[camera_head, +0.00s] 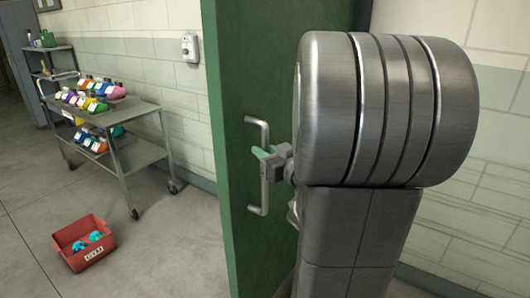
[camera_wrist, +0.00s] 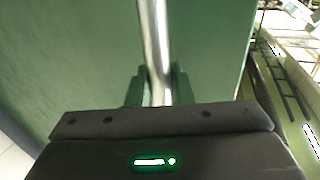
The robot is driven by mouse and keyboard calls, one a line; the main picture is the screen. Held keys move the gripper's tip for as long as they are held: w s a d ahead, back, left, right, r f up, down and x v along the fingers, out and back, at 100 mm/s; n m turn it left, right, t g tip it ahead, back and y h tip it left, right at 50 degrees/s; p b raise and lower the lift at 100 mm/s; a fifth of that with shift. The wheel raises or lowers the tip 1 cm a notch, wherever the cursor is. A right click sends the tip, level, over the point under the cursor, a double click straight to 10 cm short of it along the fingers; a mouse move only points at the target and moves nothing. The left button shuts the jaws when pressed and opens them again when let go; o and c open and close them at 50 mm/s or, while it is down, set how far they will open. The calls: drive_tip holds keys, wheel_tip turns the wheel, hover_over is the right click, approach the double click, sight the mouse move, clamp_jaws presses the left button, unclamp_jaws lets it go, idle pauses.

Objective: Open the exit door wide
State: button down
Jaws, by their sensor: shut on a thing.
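The green exit door (camera_head: 225,90) stands turned out from the tiled wall, with its edge toward the cart side. A vertical metal pull handle (camera_head: 264,195) is fixed on its face, and it also shows in the wrist view (camera_wrist: 155,50). My gripper (camera_head: 262,153) is at the handle's upper-middle part. In the wrist view its two green fingers (camera_wrist: 158,88) sit on either side of the bar, shut on it. My grey arm hides much of the door's right side in the head view.
A red crate (camera_head: 62,245) with blue items lies on the floor at lower left. A wall box (camera_head: 190,47) hangs beside the door. Floor between crate and door is clear.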

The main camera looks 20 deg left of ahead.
drive_tip(key=shift+d+r, duration=0.1)
drive_tip(key=shift+d, duration=0.1)
drive_tip(key=c, duration=1.3)
unclamp_jaws()
drive_tip(key=shift+w, duration=0.1)
drive_tip(key=shift+c, duration=0.2)
drive_tip(key=v, duration=1.3)
drive_tip(key=shift+s+d, duration=0.3)
drive_tip(key=shift+a, duration=0.1)
drive_tip(key=x, duration=1.3)
